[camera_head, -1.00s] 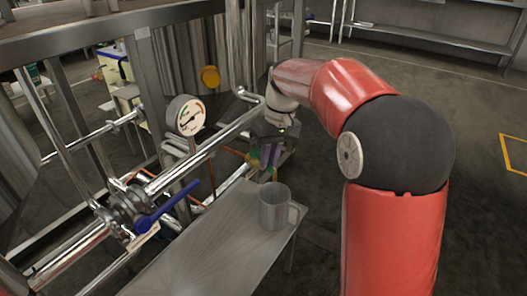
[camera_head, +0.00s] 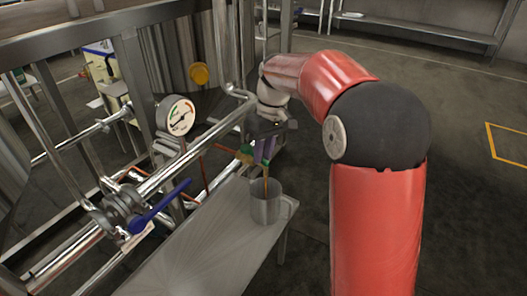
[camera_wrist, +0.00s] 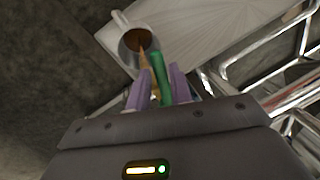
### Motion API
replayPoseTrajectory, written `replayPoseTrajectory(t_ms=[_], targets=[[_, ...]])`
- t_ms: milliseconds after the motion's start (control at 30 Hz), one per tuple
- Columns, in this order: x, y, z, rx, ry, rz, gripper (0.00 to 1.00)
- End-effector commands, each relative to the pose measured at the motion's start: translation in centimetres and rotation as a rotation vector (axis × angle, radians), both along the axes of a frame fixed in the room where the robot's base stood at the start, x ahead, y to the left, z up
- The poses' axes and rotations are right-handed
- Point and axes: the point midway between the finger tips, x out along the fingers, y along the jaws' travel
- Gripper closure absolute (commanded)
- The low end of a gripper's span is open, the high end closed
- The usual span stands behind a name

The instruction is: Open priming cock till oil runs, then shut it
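The priming cock's green handle (camera_wrist: 160,68) stands between the purple fingers of my gripper (camera_wrist: 160,92), which appear shut on it. A brown oil stream (camera_head: 266,184) falls from the cock into a grey metal mug (camera_head: 264,212) on the bench. The wrist view shows the stream (camera_wrist: 146,60) and brown oil (camera_wrist: 138,39) inside the mug (camera_wrist: 127,62). The cock's body is mostly hidden by my gripper.
The metal bench (camera_head: 205,245) is otherwise bare. A dial gauge (camera_head: 176,115) and a blue-levered valve (camera_head: 158,207) sit on pipework at the left. The floor at right is clear.

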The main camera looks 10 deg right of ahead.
Motion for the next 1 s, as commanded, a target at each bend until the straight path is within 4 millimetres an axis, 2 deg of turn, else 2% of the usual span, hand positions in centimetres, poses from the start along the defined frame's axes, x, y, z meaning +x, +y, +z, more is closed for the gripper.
replayPoseTrajectory(t_ms=[33,100,433,800,1000], targets=[[0.0,0.0,0.0,-0.001,0.001,0.000,0.72],[0.0,0.0,0.0,0.000,0.001,0.000,0.64],[0.0,-0.1,0.4,0.000,0.002,-0.001,0.64],[0.7,-1.0,6.1,0.000,0.000,-0.001,0.64],[0.8,-1.3,7.5,0.000,0.002,-0.001,0.64]])
